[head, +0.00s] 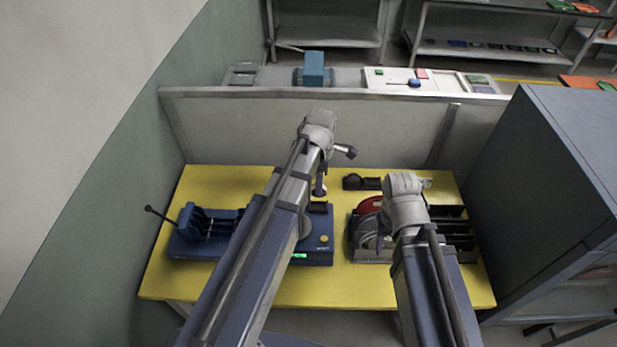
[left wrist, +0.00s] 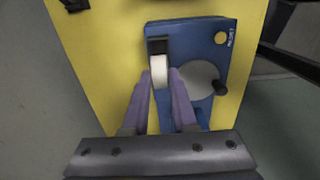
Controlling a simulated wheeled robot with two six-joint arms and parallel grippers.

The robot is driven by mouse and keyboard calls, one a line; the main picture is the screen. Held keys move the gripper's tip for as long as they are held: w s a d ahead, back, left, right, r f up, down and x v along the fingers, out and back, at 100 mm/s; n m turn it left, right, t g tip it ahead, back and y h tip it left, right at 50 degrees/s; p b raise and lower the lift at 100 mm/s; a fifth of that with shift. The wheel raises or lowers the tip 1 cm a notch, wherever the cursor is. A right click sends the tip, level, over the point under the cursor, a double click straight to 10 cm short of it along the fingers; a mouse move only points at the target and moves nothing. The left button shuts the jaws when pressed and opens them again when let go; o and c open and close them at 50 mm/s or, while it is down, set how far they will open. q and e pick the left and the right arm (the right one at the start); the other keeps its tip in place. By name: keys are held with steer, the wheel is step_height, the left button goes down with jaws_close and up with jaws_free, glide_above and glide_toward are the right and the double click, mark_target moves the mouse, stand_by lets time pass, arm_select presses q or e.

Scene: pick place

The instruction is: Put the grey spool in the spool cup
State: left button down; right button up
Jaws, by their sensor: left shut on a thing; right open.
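In the left wrist view, my left gripper (left wrist: 160,80) is shut on the grey spool (left wrist: 159,69), which looks pale, almost white, between the purple fingers. A black holder (left wrist: 158,46) on the blue device (left wrist: 190,38) is just beyond the spool. It may be the spool cup. I cannot tell whether the spool touches it. In the head view my left gripper (head: 320,188) is over the blue device (head: 318,256), with the spool not clear there. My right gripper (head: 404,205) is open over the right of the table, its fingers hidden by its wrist.
The yellow table (head: 365,292) has a blue lever fixture (head: 205,225) at left and a black rack (head: 455,225) with a red disc (head: 369,205) at right. A grey partition (head: 250,125) closes the back, and a dark cabinet (head: 545,170) stands at right. The front strip is clear.

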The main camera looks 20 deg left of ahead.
arm_select(q)
steer(key=shift+f, duration=0.2)
steer(key=shift+f+b, duration=1.05)
steer(key=shift+b, duration=0.2)
steer(key=shift+f+b, duration=0.4)
steer(key=shift+f+b, duration=0.7)
steer(key=shift+f, duration=0.05)
steer(key=shift+f+b, duration=0.4)
steer(key=shift+b, duration=0.05)
steer(key=shift+f+b, duration=0.35)
steer(key=c, duration=0.6)
jaws_free()
